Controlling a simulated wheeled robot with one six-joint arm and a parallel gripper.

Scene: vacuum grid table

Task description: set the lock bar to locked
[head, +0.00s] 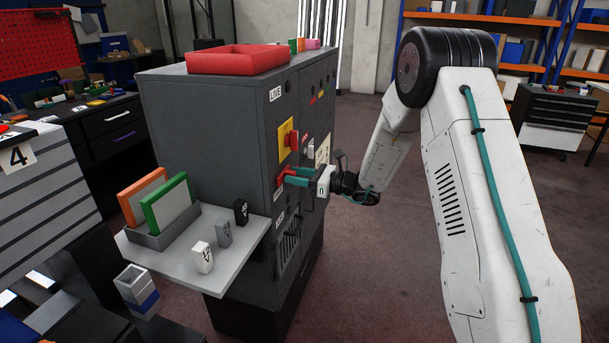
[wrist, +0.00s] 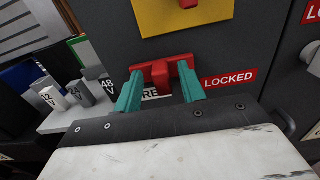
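The red lock bar (wrist: 161,73) is on the grey cabinet front, below the yellow plate, and also shows in the head view (head: 281,179). It has a raised middle part. My gripper (wrist: 160,84) has its two teal fingers apart, one on each side of that middle part, with gaps visible; whether the tips touch the bar's ends I cannot tell. In the head view my gripper (head: 296,176) reaches the cabinet front from the right. A red LOCKED label (wrist: 229,79) is right of the bar. A white label (wrist: 152,94) below it is partly hidden by my gripper.
A yellow plate with a red rotary switch (head: 291,139) is above the bar on the cabinet (head: 190,110). A shelf (head: 150,250) at left carries an orange and a green framed panel and small marked blocks. A red tray (head: 238,62) lies on top. Floor right of the cabinet is open.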

